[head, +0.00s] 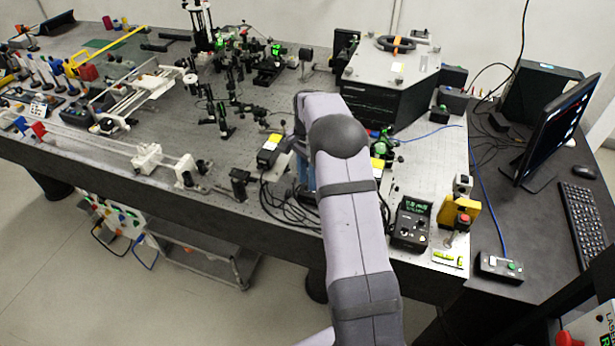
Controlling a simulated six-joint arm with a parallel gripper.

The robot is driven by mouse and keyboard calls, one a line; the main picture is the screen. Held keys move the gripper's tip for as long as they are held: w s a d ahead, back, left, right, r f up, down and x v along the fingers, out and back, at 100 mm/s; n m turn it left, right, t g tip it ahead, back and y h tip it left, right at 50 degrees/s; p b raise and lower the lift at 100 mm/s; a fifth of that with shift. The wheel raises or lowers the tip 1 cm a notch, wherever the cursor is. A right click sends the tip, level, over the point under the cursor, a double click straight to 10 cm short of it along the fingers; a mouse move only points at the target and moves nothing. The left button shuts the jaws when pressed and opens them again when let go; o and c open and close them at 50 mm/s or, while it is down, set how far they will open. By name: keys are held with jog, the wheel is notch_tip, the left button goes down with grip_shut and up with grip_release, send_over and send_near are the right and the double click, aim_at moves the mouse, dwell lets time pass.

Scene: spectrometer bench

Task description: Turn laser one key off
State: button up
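My arm rises through the middle of the head view and bends at a dark grey joint. Its far end is hidden behind its own links, so I cannot see the fingers of my gripper. I cannot make out a key there. A dark controller (411,222) with a lit green display and a knob stands on the bench right of my arm.
Optics, rails and mounts crowd the bench (90,155). A grey-lidded chamber (392,68) stands behind my arm. A yellow box with a red button (459,214), a small button box (499,266), a monitor (556,128) and a keyboard (582,222) are at right. Cables lie left of my arm.

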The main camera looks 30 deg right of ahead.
jog(key=shift+f, duration=0.45)
grip_shut()
jog(key=shift+n, duration=0.3)
jog(key=shift+r+n+b, duration=0.1)
jog(key=shift+n+b, duration=0.25)
jog(key=shift+n, duration=2.25)
